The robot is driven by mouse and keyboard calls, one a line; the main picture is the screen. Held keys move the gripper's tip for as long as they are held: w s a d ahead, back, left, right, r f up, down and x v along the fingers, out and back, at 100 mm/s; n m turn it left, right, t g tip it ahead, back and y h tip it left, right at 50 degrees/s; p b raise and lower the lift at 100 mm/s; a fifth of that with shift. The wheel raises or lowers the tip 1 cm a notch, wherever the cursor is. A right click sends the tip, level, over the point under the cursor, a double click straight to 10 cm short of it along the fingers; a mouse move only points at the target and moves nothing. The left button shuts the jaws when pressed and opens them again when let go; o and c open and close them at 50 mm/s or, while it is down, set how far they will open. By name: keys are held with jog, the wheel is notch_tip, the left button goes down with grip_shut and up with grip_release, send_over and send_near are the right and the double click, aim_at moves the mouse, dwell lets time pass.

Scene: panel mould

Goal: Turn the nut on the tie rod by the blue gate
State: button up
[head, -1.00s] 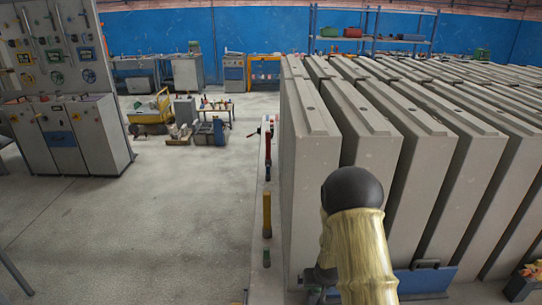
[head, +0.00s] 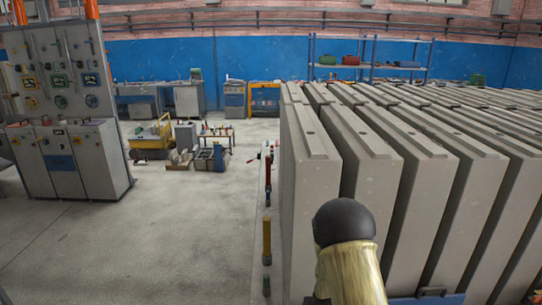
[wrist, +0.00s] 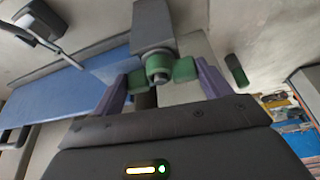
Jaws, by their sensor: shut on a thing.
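In the wrist view a green nut with side lugs (wrist: 157,63) sits on the end of the tie rod, in front of a grey block (wrist: 153,25). My gripper (wrist: 160,76) has its two purple fingers closed on the nut's lugs, one on each side. The blue gate (wrist: 55,92) is a flat blue panel left of the nut; its edge also shows low in the head view (head: 445,300). In the head view the arm covers the nut and gripper.
Tall grey mould panels (head: 365,170) stand in a close row at the right. A dark green piece (wrist: 236,70) is right of the nut. A tool cabinet (head: 70,155) stands at the left. The floor (head: 160,230) between is clear.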

jog(key=shift+m+h, duration=0.4)
jog(key=shift+m, duration=0.8)
jog(key=shift+c, duration=1.4)
